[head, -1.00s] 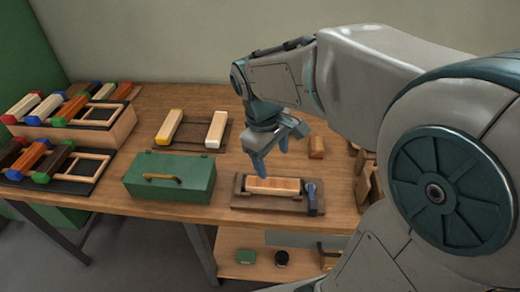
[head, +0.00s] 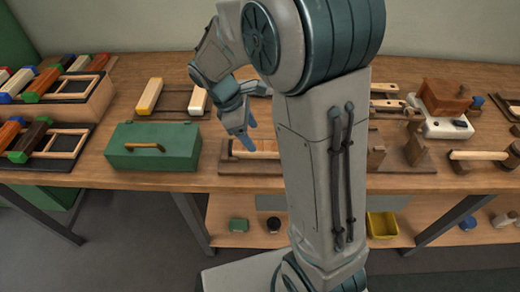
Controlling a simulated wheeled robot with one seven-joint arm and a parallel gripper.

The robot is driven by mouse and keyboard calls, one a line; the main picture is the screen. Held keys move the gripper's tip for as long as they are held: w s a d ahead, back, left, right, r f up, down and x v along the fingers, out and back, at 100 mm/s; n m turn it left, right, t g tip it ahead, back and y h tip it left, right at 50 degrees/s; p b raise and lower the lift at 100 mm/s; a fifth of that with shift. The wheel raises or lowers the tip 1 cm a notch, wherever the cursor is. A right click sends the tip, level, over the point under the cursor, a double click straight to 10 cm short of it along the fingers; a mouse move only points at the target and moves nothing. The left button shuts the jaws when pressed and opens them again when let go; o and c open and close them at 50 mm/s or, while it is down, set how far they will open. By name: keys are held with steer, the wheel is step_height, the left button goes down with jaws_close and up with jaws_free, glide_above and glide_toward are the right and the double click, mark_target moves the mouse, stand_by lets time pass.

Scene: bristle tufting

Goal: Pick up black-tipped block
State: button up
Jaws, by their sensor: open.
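Two pale blocks lie on a wooden rack (head: 174,114) at the back of the bench, behind the green toolbox. The left one is a yellow-tipped block (head: 150,96). The right one is a cream block (head: 197,101); its near end looks dark in the earlier picture, so it may be the black-tipped block, but the tip is too small to be sure. My gripper (head: 249,136) is open, with blue fingers pointing down. In the picture it is right of the cream block, in front of a wooden block in a fixture (head: 268,146).
The green toolbox (head: 152,148) with a raised handle stands at front left. Racks of coloured-tipped blocks (head: 72,78) fill the far left. A white device (head: 440,126) and wooden jigs (head: 415,150) stand at right. My arm hides the bench's middle.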

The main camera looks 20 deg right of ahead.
mark_target(260, 146)
steer(key=shift+x, duration=2.8)
steer(key=shift+w, duration=0.1)
steer(key=c, duration=1.2)
